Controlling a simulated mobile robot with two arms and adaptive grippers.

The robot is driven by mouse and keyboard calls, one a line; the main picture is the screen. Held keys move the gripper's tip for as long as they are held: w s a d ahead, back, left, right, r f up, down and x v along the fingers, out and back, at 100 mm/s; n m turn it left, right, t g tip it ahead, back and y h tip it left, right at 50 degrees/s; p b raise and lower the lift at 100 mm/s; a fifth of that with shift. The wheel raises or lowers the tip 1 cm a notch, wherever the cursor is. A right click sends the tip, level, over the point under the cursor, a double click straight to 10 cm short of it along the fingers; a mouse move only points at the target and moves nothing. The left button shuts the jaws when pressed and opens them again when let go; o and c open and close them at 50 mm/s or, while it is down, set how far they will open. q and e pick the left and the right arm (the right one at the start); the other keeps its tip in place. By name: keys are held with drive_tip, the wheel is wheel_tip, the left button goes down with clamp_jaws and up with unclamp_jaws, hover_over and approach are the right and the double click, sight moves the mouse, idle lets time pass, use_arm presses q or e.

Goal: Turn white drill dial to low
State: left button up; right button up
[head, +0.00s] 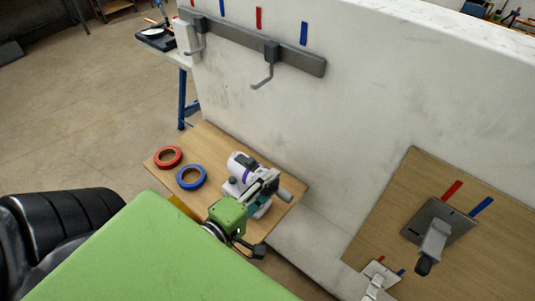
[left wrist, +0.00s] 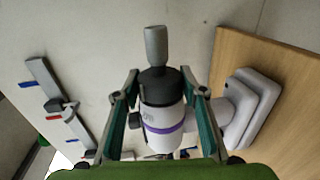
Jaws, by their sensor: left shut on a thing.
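My left gripper (head: 262,190) has a green body and reaches over the drill. Its teal-padded fingers lie on both sides of the front of the drill and are shut on it. The dial's setting marks cannot be made out. My right gripper is out of view.
A red tape roll (head: 168,157) and a blue tape roll (head: 192,177) lie on the shelf left of the drill. A dark rail (head: 230,38) with hooks is on the wall above. A wooden board (head: 400,205) with levers on plates is at the right.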

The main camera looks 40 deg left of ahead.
sight(263, 192)
use_arm(q)
drive_tip(key=o, duration=1.1)
drive_tip(key=shift+o, duration=0.2)
drive_tip(key=shift+s+a+r, duration=0.1)
drive_tip(key=shift+s+r, duration=0.1)
drive_tip(key=shift+s, duration=1)
drive_tip(key=shift+s+r, duration=0.2)
drive_tip(key=shift+s, duration=1.05)
drive_tip(key=shift+s+a+r, duration=0.1)
drive_tip(key=shift+s+r, duration=0.1)
drive_tip(key=shift+s, duration=1)
